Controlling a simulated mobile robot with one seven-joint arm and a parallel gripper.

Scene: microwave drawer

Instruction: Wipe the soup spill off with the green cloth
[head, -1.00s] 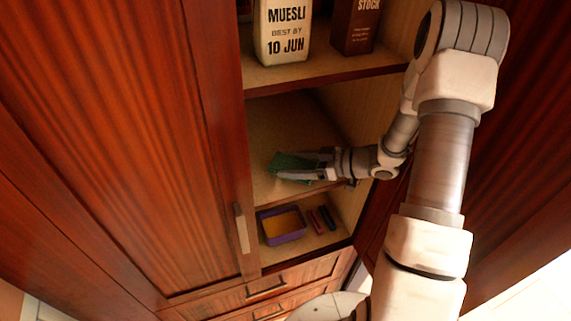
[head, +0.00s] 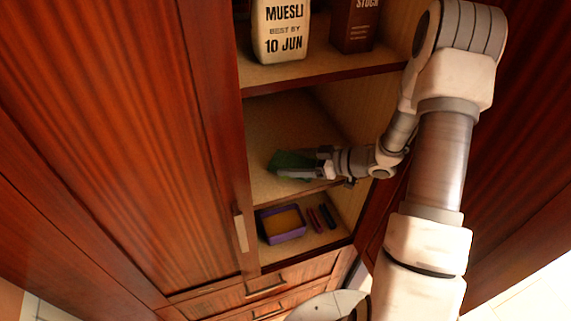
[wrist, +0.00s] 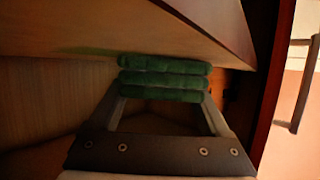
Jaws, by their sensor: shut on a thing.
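The folded green cloth (head: 290,163) is on the middle shelf of the open cupboard in the head view. My gripper (head: 312,164) reaches in from the right and is shut on it. In the wrist view the cloth (wrist: 165,78) shows as several stacked soft folds across the ends of my gripper's fingers (wrist: 165,100). The cloth is right at the pale shelf surface (wrist: 130,25), seemingly touching it.
A muesli package (head: 281,30) and a brown stock box (head: 354,24) stand on the shelf above. A purple container (head: 281,224) and small dark items (head: 321,218) sit on the shelf below. The cupboard door (head: 130,150) is at left, and the side wall is close to my wrist.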

